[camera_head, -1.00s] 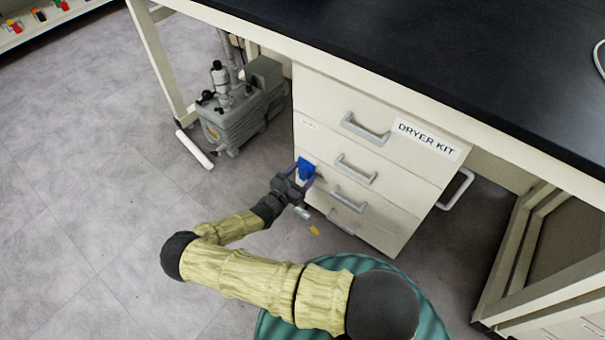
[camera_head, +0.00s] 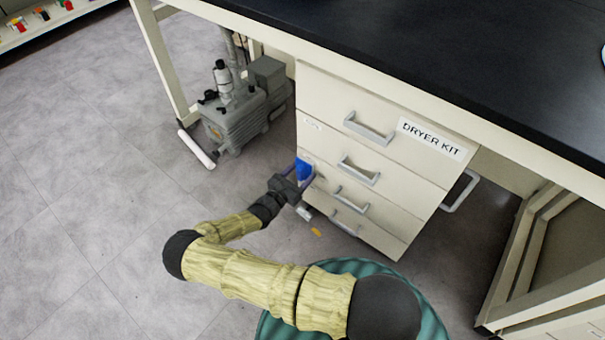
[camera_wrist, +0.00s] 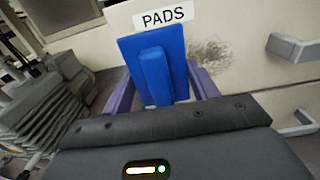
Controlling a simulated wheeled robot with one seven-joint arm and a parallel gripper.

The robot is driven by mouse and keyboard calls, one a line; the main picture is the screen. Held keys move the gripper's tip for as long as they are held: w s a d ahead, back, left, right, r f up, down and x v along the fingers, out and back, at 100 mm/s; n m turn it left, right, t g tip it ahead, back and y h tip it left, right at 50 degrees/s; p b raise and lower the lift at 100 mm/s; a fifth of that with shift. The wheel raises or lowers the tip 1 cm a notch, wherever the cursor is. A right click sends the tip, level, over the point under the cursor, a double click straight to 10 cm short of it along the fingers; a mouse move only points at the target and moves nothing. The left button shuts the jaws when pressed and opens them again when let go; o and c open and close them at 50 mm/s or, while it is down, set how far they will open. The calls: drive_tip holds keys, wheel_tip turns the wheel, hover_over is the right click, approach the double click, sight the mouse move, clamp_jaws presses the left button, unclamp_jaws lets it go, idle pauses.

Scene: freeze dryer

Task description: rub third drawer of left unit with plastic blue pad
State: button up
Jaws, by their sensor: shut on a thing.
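The blue plastic pad (camera_head: 304,170) is held by my gripper (camera_head: 299,178) in front of the left part of the drawer unit. In the wrist view the blue pad (camera_wrist: 178,52) has a raised rib, and the purple fingers of my gripper (camera_wrist: 160,85) are shut on it. A dark smudge (camera_wrist: 212,54) shows on the drawer front just right of the pad. The third drawer (camera_head: 375,204) has a grey handle and is closed. I cannot tell whether the pad touches the drawer front.
A label "PADS" (camera_wrist: 165,17) is above the pad. A grey pump (camera_head: 238,112) stands on the floor left of the unit. The black worktop (camera_head: 440,50) overhangs the drawers.

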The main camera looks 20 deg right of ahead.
drive_tip(key=shift+p+v, duration=0.35)
drive_tip(key=shift+v, duration=2.2)
drive_tip(key=shift+s, duration=0.1)
drive_tip(key=shift+v, duration=1.45)
drive_tip(key=s+d+r+p, duration=0.2)
drive_tip(key=r+p, duration=0.2)
drive_tip(key=r, duration=0.8)
drive_tip(key=s+d+r+p, duration=0.2)
drive_tip(key=r+p, duration=0.3)
drive_tip(key=r, duration=0.6)
drive_tip(key=shift+s+d+r, duration=0.3)
drive_tip(key=shift+d+r, duration=0.1)
drive_tip(key=shift+d, duration=0.05)
